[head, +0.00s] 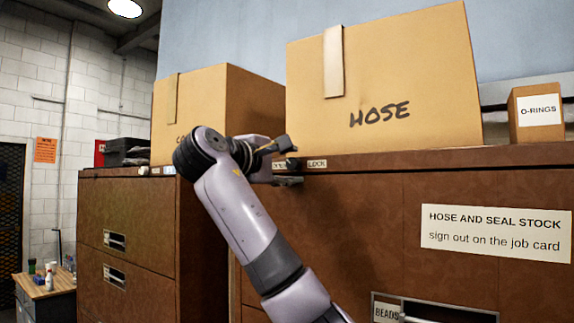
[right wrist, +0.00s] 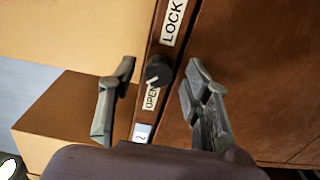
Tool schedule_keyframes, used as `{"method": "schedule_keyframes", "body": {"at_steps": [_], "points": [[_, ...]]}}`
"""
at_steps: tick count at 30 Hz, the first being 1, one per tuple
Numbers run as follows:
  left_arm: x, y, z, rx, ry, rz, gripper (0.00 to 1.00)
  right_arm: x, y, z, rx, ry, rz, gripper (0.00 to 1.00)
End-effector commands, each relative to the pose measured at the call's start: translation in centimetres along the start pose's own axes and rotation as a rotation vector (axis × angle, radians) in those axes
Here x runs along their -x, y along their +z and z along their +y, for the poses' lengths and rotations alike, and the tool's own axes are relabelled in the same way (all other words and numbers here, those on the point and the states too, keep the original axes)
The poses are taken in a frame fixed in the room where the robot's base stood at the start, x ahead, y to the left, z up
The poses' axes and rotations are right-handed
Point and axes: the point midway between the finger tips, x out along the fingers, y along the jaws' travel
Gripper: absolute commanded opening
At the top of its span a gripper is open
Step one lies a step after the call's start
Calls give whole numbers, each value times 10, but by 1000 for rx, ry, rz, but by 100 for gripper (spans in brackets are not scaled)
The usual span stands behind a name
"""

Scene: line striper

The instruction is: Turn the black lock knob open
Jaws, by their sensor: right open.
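The black lock knob (right wrist: 158,71) sits on the brown cabinet's top front strip, between a LOCK label (right wrist: 173,22) and an OPEN label (right wrist: 151,97) in the right wrist view. A small light mark shows at its lower-left edge, on the OPEN side. My right gripper (right wrist: 161,70) is open, with one finger on each side of the knob and a visible gap to both. My left gripper is out of view.
A large HOSE box (head: 390,85) and another cardboard box (head: 205,105) stand on the cabinets above my right gripper. A small O-RINGS box (head: 538,112) is at right. The cabinet front (head: 350,220) has a BEADS drawer (head: 450,315) low down.

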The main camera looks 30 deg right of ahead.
Motion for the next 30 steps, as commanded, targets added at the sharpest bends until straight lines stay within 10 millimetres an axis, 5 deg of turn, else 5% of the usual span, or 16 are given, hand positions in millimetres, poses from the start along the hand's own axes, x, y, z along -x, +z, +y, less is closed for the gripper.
{"method": "schedule_keyframes", "body": {"at_steps": [18, 30], "points": [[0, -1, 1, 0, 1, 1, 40, 105, -1, 0, 0, 1, 3, 44], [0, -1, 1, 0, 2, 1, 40, 120, 0, 0, 0, 0, 0, 44]]}}
